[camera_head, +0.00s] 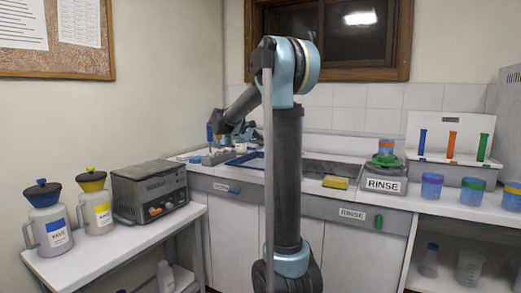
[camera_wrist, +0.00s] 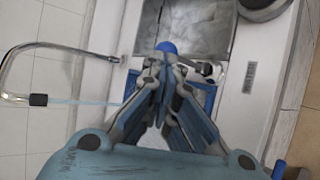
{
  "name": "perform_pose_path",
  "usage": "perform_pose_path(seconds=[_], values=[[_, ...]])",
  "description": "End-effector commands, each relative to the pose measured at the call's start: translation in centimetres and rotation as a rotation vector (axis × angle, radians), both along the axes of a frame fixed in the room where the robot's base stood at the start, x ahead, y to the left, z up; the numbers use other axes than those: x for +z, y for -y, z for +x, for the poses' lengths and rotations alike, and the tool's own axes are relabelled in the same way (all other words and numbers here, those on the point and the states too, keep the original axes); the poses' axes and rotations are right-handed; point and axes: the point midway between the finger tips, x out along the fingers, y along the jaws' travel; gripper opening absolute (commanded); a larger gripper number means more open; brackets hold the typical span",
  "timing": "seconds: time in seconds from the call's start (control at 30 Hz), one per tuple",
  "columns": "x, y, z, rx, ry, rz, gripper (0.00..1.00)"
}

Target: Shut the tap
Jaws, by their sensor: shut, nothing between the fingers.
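In the wrist view a chrome tap spout (camera_wrist: 22,55) curves at the left, with a dark nozzle at its end. A thin pale blue stream (camera_wrist: 85,102) runs from the nozzle toward my gripper. In the head view my gripper (camera_head: 219,132) is small, over the back counter, and the tap cannot be made out behind my arm.
A grey sink basin (camera_wrist: 190,22) lies beyond the fingers, and a blue tray (camera_wrist: 210,98) is partly behind them. A yellow sponge (camera_head: 335,182) and a scale marked RINSE (camera_head: 383,178) stand right of my arm. Jugs (camera_head: 47,222) and a grey device (camera_head: 150,190) stand at left.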

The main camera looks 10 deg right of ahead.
Motion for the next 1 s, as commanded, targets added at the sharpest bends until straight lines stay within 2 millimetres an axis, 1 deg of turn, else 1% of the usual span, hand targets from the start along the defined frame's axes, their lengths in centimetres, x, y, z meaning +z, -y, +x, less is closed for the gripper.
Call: perform_pose_path(seconds=[0.03, 0.33, 0.73, 1.0], values=[[0.2, 0.3, 0.3, -0.002, -0.022, 0.019, 0.0], [0.1, 0.1, 0.2, 0.0, -0.015, 0.012, 0.0], [1.5, 0.1, 0.2, 0.0, -0.014, 0.012, 0.0], [1.6, 0.1, 0.2, 0.0, -0.014, 0.012, 0.0]])
